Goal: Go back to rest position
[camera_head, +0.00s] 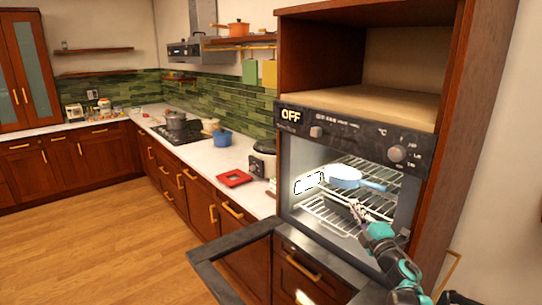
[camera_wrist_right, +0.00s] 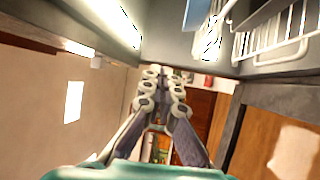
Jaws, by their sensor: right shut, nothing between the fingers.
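My right gripper (camera_head: 355,207) is shut and empty at the open front of a built-in oven (camera_head: 405,152), just below and in front of a light blue pan (camera_head: 345,177). The pan rests on the oven's wire rack (camera_head: 330,217), its handle pointing right. In the right wrist view, the gripper's two fingers (camera_wrist_right: 165,73) lie close together with nothing held. The wire rack (camera_wrist_right: 282,42) shows at the upper right there. My left gripper is not in view.
The oven door (camera_head: 228,258) hangs open below the oven's left side. A wooden cabinet (camera_head: 447,140) frames the oven on the right. A counter with a red tray (camera_head: 234,178), a blue pot (camera_head: 222,138) and a hob pot (camera_head: 175,119) runs left. The wooden floor (camera_head: 90,235) is clear.

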